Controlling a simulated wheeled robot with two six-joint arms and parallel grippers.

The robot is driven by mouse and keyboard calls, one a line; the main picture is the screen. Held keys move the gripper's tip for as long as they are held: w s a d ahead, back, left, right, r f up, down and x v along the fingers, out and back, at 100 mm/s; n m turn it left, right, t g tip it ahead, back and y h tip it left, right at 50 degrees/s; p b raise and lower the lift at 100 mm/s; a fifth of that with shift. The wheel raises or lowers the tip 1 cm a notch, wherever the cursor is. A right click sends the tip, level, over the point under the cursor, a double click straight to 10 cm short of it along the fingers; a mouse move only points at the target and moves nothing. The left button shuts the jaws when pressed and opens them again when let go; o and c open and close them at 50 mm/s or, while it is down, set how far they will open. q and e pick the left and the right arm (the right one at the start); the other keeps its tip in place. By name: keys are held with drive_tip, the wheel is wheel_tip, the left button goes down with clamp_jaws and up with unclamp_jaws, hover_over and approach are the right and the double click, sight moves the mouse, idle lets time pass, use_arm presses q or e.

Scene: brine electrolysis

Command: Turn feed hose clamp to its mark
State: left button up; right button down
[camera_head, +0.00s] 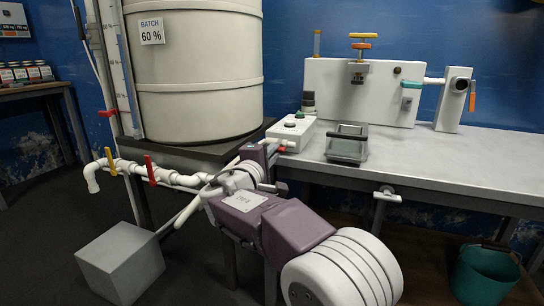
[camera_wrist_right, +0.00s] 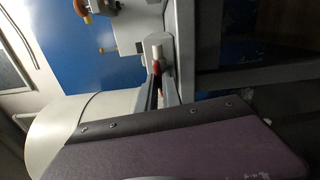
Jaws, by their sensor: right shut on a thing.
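My right arm reaches in from the bottom right, and its purple and white wrist hides much of what lies behind it. My right gripper (camera_head: 278,160) is near the front left edge of the bench. In the right wrist view the gripper (camera_wrist_right: 158,82) is shut on a small red part (camera_wrist_right: 157,67) with a pale round end. The red part (camera_head: 283,149) also shows in the head view, by the front of a white button box. I cannot tell for certain that this is the feed hose clamp, and no mark can be made out. My left gripper is out of view.
A cream tank (camera_head: 200,75) stands behind my wrist at the left. White pipe with a yellow handle (camera_head: 111,160) and a red handle (camera_head: 150,170) runs below it. The button box (camera_head: 305,128), a grey tray (camera_head: 347,146) and a white panel (camera_head: 330,92) stand on the bench.

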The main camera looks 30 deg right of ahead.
drive_tip(key=shift+f, duration=0.1)
drive_tip(key=c, duration=1.5)
unclamp_jaws()
drive_tip(key=p+v, duration=0.3)
drive_tip(key=v, duration=0.6)
drive_tip(key=shift+s, duration=0.1)
